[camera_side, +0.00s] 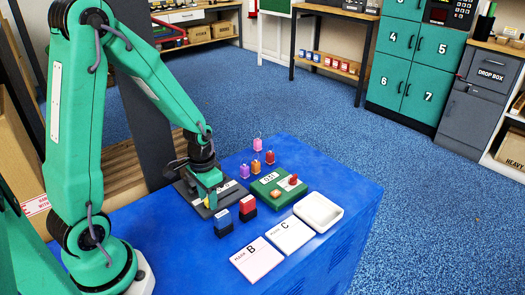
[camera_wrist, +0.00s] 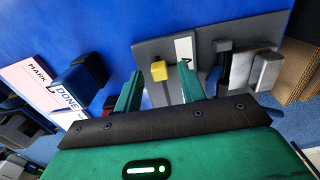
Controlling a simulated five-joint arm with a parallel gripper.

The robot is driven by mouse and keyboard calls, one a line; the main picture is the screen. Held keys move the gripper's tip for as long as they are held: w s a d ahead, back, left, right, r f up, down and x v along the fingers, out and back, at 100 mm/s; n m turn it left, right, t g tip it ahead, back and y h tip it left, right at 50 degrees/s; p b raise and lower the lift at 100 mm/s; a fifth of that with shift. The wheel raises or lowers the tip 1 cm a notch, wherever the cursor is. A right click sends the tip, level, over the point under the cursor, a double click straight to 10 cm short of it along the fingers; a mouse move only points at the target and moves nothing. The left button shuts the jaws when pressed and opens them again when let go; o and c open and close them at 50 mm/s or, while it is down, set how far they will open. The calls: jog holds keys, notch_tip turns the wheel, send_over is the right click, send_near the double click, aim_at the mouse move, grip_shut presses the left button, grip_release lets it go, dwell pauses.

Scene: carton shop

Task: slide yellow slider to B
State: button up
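The yellow slider (camera_wrist: 159,71) is a small yellow knob on a grey slider board (camera_wrist: 200,30) in the wrist view. A dark slot runs from it toward my gripper. My gripper (camera_side: 207,197) is over the dark board in the side view, low above it. In the wrist view my two green fingers are spread, one on each side of the yellow slider, with a gap on both sides. A white label (camera_wrist: 184,48), apparently marked A, lies on the board to the right. I cannot make out a B mark on the board.
Blue (camera_side: 248,206) and red (camera_side: 222,220) topped blocks stand near the board. A green panel (camera_side: 270,197) with a red knob, a white tray (camera_side: 318,212), and cards B (camera_side: 257,259) and C (camera_side: 289,235) lie nearby. The blue table's right part is clear.

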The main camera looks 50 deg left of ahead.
jog(key=shift+f, duration=0.25)
jog(key=shift+c, duration=0.4)
grip_shut()
jog(key=shift+w, duration=0.1)
jog(key=shift+w, duration=1.45)
jog(key=shift+o, duration=0.4)
grip_release()
jog(key=shift+r, duration=0.1)
